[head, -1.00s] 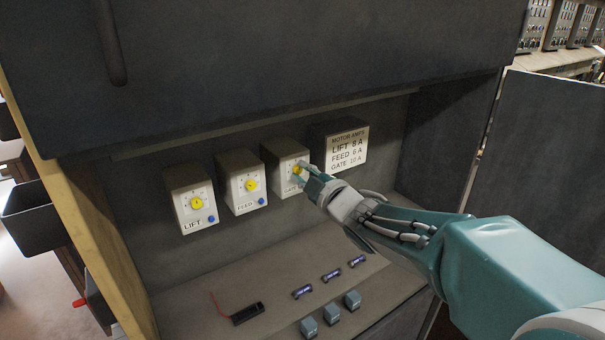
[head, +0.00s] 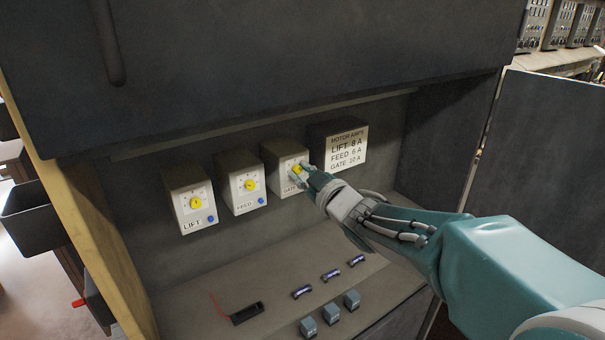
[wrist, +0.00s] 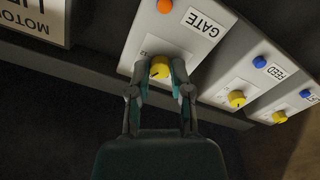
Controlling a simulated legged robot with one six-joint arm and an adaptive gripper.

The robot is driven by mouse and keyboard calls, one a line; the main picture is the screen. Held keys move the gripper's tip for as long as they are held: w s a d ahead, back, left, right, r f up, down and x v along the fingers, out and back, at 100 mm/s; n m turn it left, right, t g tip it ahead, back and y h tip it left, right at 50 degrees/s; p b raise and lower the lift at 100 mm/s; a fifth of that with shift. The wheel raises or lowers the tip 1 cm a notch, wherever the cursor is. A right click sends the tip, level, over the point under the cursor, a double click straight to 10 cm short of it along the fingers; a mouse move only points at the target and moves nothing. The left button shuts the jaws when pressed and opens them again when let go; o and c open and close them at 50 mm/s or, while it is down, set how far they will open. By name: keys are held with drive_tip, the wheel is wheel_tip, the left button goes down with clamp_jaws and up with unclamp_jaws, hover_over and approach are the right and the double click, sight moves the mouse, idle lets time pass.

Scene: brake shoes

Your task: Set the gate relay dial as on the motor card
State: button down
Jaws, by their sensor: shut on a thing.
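The gate relay (head: 281,167) is the rightmost of three white relay boxes on the cabinet's back wall. Its yellow dial (wrist: 160,69) sits between the fingers of my gripper (wrist: 160,88) in the wrist view, and the fingers are shut on it. In the head view my gripper (head: 303,172) covers part of the gate relay's face. The GATE label and an orange button (wrist: 165,6) show in the wrist view. The dial's scale is mostly hidden by the fingers. The motor card (head: 346,148) reads LIFT 8 A, FEED 6 A, GATE 10 A.
The feed relay (head: 241,187) and lift relay (head: 190,203) stand to the left, each with a yellow dial and blue button. On the shelf below lie a black device with a red lead (head: 247,313), several dark cylinders (head: 330,275) and grey blocks (head: 331,313).

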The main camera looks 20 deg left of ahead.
drive_tip(key=shift+m, duration=2.3)
drive_tip(key=shift+r, duration=0.1)
drive_tip(key=c, duration=0.7)
unclamp_jaws()
drive_tip(key=shift+o, duration=0.8)
drive_tip(key=shift+a, duration=0.2)
drive_tip(key=shift+d, duration=0.1)
drive_tip(key=v, duration=1.1)
drive_tip(key=shift+s+d, duration=0.25)
drive_tip(key=shift+s, duration=0.05)
